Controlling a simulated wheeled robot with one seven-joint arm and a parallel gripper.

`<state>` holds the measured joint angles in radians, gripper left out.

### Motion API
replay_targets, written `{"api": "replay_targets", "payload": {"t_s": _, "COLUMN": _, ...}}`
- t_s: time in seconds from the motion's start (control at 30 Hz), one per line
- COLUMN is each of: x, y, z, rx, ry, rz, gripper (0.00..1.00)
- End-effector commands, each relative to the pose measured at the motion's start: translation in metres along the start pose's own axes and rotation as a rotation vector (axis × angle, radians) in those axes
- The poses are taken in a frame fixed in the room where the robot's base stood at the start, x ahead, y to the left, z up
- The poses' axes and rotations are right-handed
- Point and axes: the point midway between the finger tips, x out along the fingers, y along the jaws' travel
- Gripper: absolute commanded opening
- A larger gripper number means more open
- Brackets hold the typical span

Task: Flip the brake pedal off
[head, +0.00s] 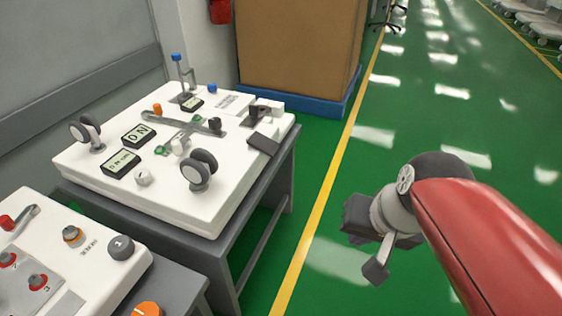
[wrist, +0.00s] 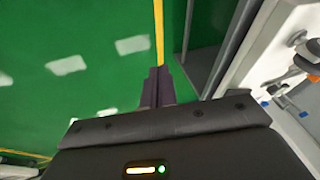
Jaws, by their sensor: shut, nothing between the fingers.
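A white panel (head: 150,205) with casters and fittings stands on a grey table at the left in the head view. A dark grey flat pedal (head: 264,139) sticks out at the panel's right edge and looks like the brake pedal; whether it is on or off I cannot tell. My gripper (head: 353,219) is to the right of the panel, over the green floor, clear of the pedal. In the wrist view its fingers (wrist: 156,85) are together and empty. The pedal cannot be made out in the wrist view; part of the panel (wrist: 255,75) shows at the right.
Twin-wheel casters (head: 199,171) and a grey lever (head: 180,121) stand on the panel. A second white panel (head: 100,275) with knobs is at the lower left. A large brown box (head: 300,45) on a blue base stands behind. The floor around my gripper is free.

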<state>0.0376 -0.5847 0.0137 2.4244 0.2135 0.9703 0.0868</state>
Motion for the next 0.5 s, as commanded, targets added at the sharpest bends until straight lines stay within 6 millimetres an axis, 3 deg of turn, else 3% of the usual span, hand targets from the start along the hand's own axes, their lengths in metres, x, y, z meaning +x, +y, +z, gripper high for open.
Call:
{"api": "replay_targets", "payload": {"t_s": 0.03, "x": 0.026, "y": -0.009, "z": -0.003, "rx": 0.105, "ry": -0.081, "rz": -0.052, "gripper": 0.0}}
{"api": "replay_targets", "payload": {"t_s": 0.27, "x": 0.103, "y": -0.069, "z": -0.046, "rx": 0.664, "ry": -0.462, "rz": -0.348, "gripper": 0.0}}
{"api": "replay_targets", "payload": {"t_s": 0.4, "x": 0.149, "y": -0.093, "z": -0.092, "rx": 1.002, "ry": -0.699, "rz": -0.534, "gripper": 0.0}}
{"api": "replay_targets", "payload": {"t_s": 0.5, "x": 0.18, "y": -0.099, "z": -0.131, "rx": 1.22, "ry": -0.854, "rz": -0.667, "gripper": 0.0}}
